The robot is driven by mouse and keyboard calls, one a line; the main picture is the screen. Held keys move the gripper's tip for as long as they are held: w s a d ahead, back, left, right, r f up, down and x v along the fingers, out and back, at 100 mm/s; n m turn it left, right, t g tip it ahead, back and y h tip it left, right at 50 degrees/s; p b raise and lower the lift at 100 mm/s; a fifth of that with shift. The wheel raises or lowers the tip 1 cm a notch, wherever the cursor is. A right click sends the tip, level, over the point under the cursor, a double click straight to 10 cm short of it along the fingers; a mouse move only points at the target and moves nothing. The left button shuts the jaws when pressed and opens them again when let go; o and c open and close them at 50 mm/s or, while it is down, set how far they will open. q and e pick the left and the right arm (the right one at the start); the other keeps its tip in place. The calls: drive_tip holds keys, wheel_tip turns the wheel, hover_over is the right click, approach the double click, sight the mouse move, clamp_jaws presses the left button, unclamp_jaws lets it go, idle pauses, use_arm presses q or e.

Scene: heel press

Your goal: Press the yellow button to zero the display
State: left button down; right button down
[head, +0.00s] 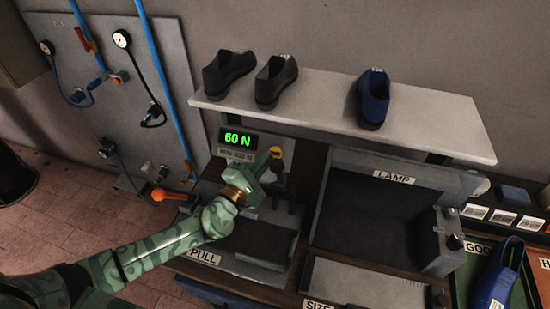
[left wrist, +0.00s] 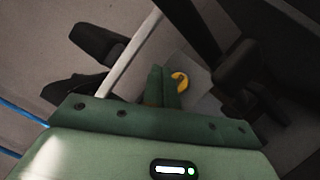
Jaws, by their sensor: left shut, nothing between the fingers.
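The display (head: 238,139) on the press reads 60 N in green. The yellow button (head: 276,151) is at the right of the display's housing, just past my left gripper's tips. My left gripper (head: 268,163) is shut and empty, its fingers pointing at the button. In the left wrist view the shut fingers (left wrist: 162,86) are beside the yellow button (left wrist: 181,81) and hide part of it. I cannot tell whether they touch it. My right gripper is not in view.
An orange-ended handle (head: 165,195) sticks out near the PULL label (head: 204,257). A shelf (head: 420,108) above holds two dark shoes and a blue shoe (head: 373,100). A lamp box (head: 385,205) stands right of the press. Another blue shoe (head: 497,282) lies at the lower right.

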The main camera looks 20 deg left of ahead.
sight(278, 149)
use_arm(q)
drive_tip(key=w+f+b, duration=0.1)
drive_tip(key=w, duration=0.1)
drive_tip(key=w+f+b, duration=0.2)
idle(0.3)
idle(0.9)
drive_tip(key=shift+w+f+b, duration=0.1)
drive_tip(key=shift+w+b, duration=0.05)
drive_tip(key=shift+b, duration=0.25)
idle(0.4)
drive_tip(key=shift+w+d+f, duration=0.1)
drive_tip(key=shift+w+f, duration=0.05)
drive_tip(key=shift+w, duration=0.1)
drive_tip(key=shift+w+f+b, duration=0.35)
drive_tip(key=shift+b, duration=0.35)
idle(0.4)
drive_tip(key=shift+r, duration=0.1)
drive_tip(key=shift+s+r+p, duration=0.5)
drive_tip(key=shift+s+p, duration=0.2)
drive_tip(key=shift+p, duration=0.15)
